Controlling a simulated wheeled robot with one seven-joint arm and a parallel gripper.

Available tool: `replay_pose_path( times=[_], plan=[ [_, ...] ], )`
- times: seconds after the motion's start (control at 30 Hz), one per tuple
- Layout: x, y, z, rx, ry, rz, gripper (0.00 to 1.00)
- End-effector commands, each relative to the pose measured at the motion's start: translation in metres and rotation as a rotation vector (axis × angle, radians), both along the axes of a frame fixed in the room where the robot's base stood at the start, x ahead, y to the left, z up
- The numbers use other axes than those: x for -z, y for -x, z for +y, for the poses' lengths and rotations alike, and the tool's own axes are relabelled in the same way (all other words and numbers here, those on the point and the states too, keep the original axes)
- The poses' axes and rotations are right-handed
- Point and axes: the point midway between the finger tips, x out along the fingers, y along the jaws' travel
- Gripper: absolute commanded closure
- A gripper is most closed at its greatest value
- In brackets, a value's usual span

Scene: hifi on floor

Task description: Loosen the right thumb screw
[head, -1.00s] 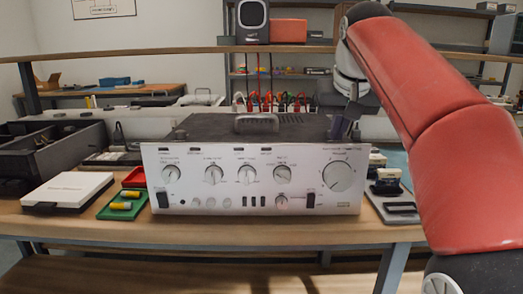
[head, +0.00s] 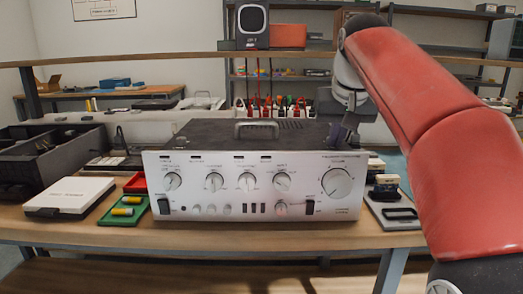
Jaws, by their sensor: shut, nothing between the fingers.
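A silver-fronted amplifier (head: 200,190) with a black top cover stands on the wooden bench (head: 230,237), its knobs and switches facing me. A dark handle (head: 257,129) stands on the cover. My gripper (head: 342,136) is at the right end of the cover, just behind the top edge of the front panel. It points down, and its fingers are shut with nothing between them. I cannot make out the right thumb screw; the gripper covers that part of the cover. Whether the fingertips touch the cover is too small to tell.
Left of the amplifier are a green tray (head: 108,219) with yellow cylinders, a white box (head: 70,194) and a black open crate (head: 40,155). A grey tray (head: 377,209) with dark parts lies close on the right. My red arm fills the right side.

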Motion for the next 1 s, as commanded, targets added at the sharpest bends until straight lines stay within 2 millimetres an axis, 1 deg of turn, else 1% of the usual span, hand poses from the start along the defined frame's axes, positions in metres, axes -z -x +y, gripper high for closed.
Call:
replay_pose_path(
  times=[0.23,0.53,1.0],
  plan=[
    [0.000,0.000,0.001,-0.001,-0.002,-0.002,1.00],
    [-0.002,0.007,0.001,-0.001,-0.002,-0.002,1.00],
    [-0.054,0.007,0.001,-0.002,-0.001,-0.003,1.00]
  ],
)
